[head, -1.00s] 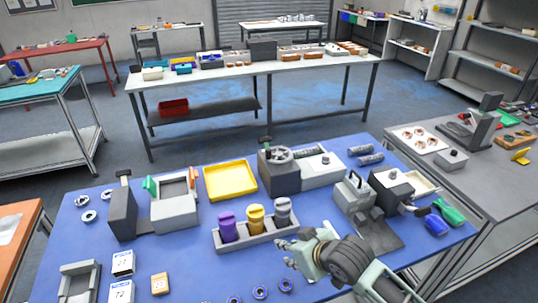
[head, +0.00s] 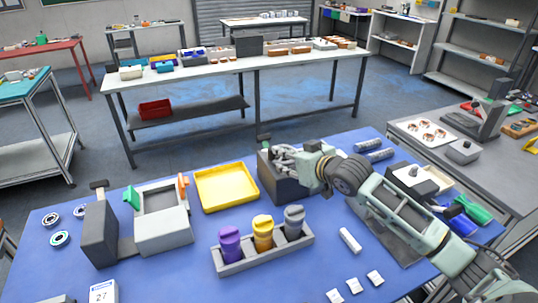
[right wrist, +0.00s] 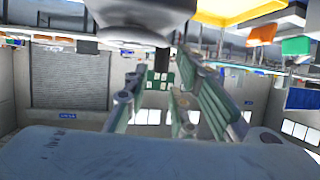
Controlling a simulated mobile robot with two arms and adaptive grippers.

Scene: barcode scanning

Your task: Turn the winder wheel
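The winder (head: 278,184), a dark grey block, stands at the back of the blue table in the head view. Its wheel, on top, is mostly hidden behind my right gripper (head: 284,156). The right gripper reaches in from the right, with its fingers over the top of the winder. I cannot tell whether they touch the wheel. In the right wrist view the fingers (right wrist: 155,108) stand apart with a gap between them, and nothing shows held. My left gripper is not in view.
A yellow tray (head: 226,188) lies left of the winder. A grey holder (head: 262,256) with purple, yellow and grey containers stands in front. A grey box fixture (head: 164,236) stands at left.

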